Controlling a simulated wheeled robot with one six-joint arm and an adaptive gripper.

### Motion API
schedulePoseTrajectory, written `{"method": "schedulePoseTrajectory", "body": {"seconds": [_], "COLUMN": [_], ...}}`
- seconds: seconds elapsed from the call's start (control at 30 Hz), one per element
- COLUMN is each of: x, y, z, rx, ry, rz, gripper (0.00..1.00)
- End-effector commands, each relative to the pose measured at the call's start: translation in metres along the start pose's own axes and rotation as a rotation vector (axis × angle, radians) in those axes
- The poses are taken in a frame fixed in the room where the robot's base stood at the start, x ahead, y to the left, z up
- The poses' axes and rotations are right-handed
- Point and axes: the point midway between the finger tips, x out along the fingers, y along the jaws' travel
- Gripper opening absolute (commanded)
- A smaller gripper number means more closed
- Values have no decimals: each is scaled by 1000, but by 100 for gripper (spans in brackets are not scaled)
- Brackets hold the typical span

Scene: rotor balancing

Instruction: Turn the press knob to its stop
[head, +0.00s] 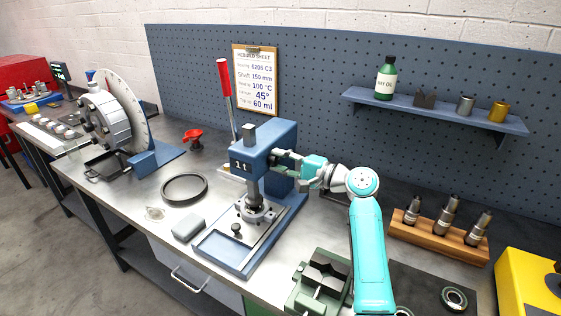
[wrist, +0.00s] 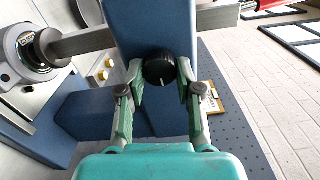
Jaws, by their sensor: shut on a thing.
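The blue arbor press (head: 270,140) stands on the bench, with a "1t" label and a red-handled lever (head: 223,75). My gripper (head: 277,157) reaches its upper right side from the right. In the wrist view the round black press knob (wrist: 160,68) sits on the blue press body (wrist: 150,20), with a short pale mark near its lower edge. My gripper's two fingers (wrist: 160,76) are shut on the knob, one on each side.
A wooden block with several bearing tools (head: 437,232) stands right of my arm, and a green vise (head: 318,282) in front. A black ring (head: 184,188) and a grey block (head: 188,228) lie left of the press. A shelf (head: 435,109) with a green bottle hangs behind.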

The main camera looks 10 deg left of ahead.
Motion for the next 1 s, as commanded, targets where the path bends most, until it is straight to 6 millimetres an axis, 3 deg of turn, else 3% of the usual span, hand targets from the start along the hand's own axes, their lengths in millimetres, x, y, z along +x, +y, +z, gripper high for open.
{"method": "schedulePoseTrajectory", "body": {"seconds": [0.67,0.7,0.8,1.0], "x": [-1,-1,-1,0], "y": [1,1,1,0], "z": [-1,-1,-1,-1], "rx": [68,68,67,67], "ry": [4,4,3,2], "rz": [0,0,0,0], "gripper": [0,37,60,60]}}
